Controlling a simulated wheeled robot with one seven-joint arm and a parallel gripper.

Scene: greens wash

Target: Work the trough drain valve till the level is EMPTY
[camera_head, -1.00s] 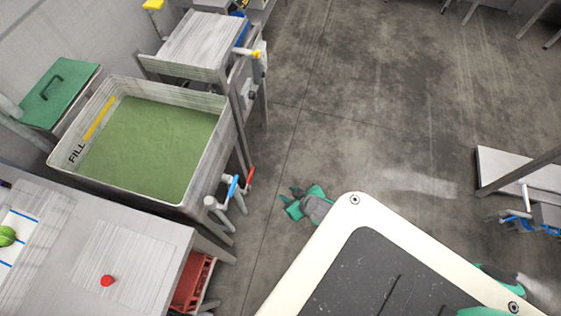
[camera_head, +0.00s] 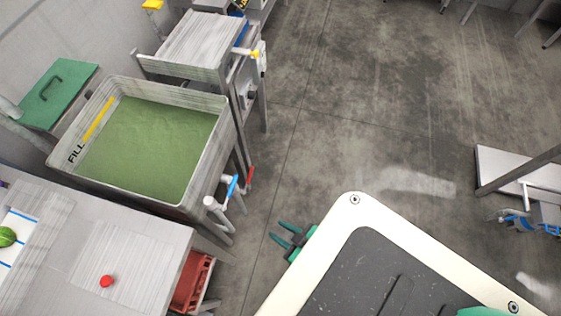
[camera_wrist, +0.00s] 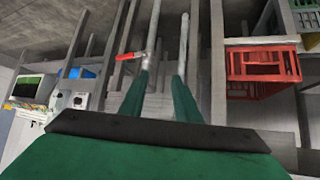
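The trough (camera_head: 222,148) stands at the left in the head view, filled with murky green water (camera_head: 150,145). A yellow line and the word FILL show on its inner wall. Below its right side, a blue-handled valve (camera_head: 232,187) and a red-handled valve (camera_head: 250,176) sit on pipes. No label shows which is the drain. My gripper (camera_head: 277,230) is open and empty, right of and below the valves, its rear hidden by my base. In the wrist view, its green fingers (camera_wrist: 162,72) are spread, with a red handle (camera_wrist: 130,56) beyond the left fingertip, apart from it.
Another bench (camera_head: 520,175) stands at the right. The floor between is clear. Trough legs stand near the valves.

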